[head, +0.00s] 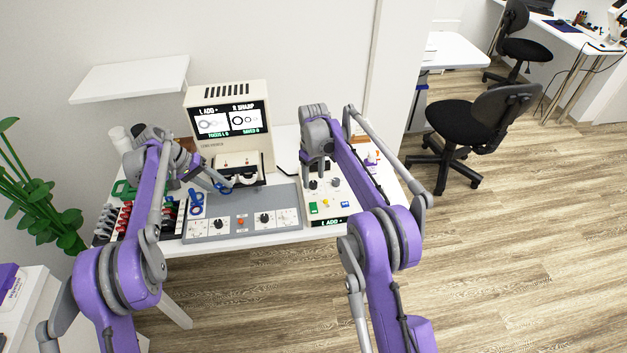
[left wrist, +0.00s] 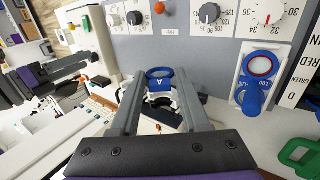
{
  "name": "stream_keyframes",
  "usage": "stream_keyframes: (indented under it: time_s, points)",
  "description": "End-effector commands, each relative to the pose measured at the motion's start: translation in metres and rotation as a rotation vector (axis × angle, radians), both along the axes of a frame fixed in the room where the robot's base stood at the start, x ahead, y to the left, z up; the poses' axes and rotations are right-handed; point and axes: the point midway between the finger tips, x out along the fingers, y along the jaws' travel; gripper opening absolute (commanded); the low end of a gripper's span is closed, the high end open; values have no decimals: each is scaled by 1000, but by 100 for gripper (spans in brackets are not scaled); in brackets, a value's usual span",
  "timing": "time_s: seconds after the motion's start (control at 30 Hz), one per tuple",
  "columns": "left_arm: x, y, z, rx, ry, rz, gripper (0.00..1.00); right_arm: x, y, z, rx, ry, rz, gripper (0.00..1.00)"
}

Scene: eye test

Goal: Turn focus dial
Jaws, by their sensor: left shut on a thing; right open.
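My left gripper (left wrist: 160,78) is shut on a blue lens ring marked A (left wrist: 161,84). In the head view, the left gripper (head: 228,187) is at the front of the cream lens instrument (head: 199,131); the ring is hard to make out there. The instrument's screen (head: 229,120) shows two ring pictures and words including FOCUS, L ADD and R SHARP. My right gripper (head: 314,172) is open above the cream control box (head: 347,199), near its dark knobs (head: 335,182). The box's display reads L ADD. I cannot tell which knob is the focus dial, or whether the gripper touches one.
A grey panel (head: 240,226) with dark knobs, also in the left wrist view (left wrist: 183,48), lies along the table front. A blue-handled lens (left wrist: 262,68) rests in a white holder at its left end in the head view. Coloured items crowd the table's left; a chair (head: 470,125) stands right.

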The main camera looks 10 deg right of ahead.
Motion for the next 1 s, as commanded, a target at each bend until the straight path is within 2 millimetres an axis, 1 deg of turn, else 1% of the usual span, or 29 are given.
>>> stream_keyframes:
  time_s: [0.03, 0.1, 0.2, 0.47, 0.5, 0.57, 0.6, 0.67, 0.7, 0.83, 0.87, 1.0]
  points:
    - [0, 0, 0, 0, 0, 0, 0, 0, 0, -6, 0, 0, 0, 64]
    - [0, 0, 0, 0, 0, 0, 0, 0, 0, -12, 0, 0, 0, 64]
    - [0, 0, 0, 0, 0, 0, 0, 0, 0, -18, 0, 0, 0, 64]
    - [0, 0, 0, 0, 0, 0, 0, 0, 0, -19, 0, 0, 0, 64]
    - [0, 0, 0, 0, 0, 0, 0, 0, 0, -19, 0, 0, 0, 62]
    - [0, 0, 0, 0, 0, 0, 0, 0, 0, -19, 0, 0, 0, 52]
    - [0, 0, 0, 0, 0, 0, 0, 0, 0, -19, 0, 0, 0, 44]
    - [0, 0, 0, 0, 0, 0, 0, 0, 0, -19, 0, 0, 0, 34]
    - [0, 0, 0, 0, 0, 0, 0, 0, 0, -19, 0, 0, 0, 26]
    - [0, 0, 0, 0, 0, 0, 0, 0, 0, -19, 0, 0, 0, 3]
    - [0, 0, 0, 0, 0, 0, 0, 0, 0, -19, 0, 0, 0, 0]
    - [0, 0, 0, 0, 0, 0, 0, 0, 0, -19, 0, 0, 0, 0]
